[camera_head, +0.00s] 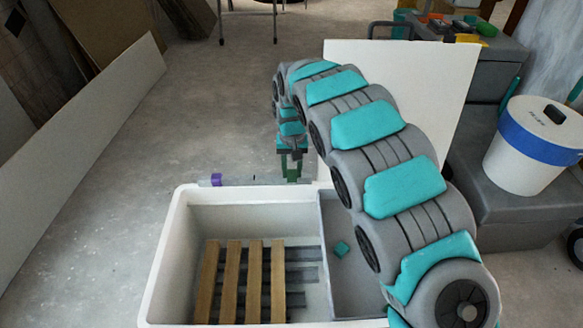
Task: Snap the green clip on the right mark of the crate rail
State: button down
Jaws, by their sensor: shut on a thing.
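The white crate (172,240) stands in front of me, with a grey rail (262,181) along its far edge. A purple clip (216,180) sits at the left end of the rail. My gripper (291,168) points down at the far edge, right of the purple clip, and is shut on the green clip (292,174). The green clip is at the height of the rail in the picture; I cannot tell whether it touches it. I cannot make out the right mark; my gripper and arm cover part of that area.
A white panel (430,75) stands behind my arm. A white bucket (530,155) with a blue band stands on a grey box at right. Floor left of the crate is clear.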

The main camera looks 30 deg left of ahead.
jog(key=shift+s+d+f, duration=0.15)
jog(key=shift+f, duration=0.45)
jog(key=shift+s+d+f, duration=0.1)
jog(key=shift+d+f, duration=0.05)
jog(key=shift+f, duration=0.45)
jog(key=shift+r, duration=0.15)
jog(key=shift+w+a+r+p, duration=0.15)
jog(key=shift+r+p, duration=0.35)
jog(key=shift+r, duration=0.9)
jog(key=shift+w+a+r+p, duration=0.15)
jog(key=shift+r+p, duration=0.3)
jog(key=shift+r, duration=0.95)
jog(key=shift+s, duration=0.1)
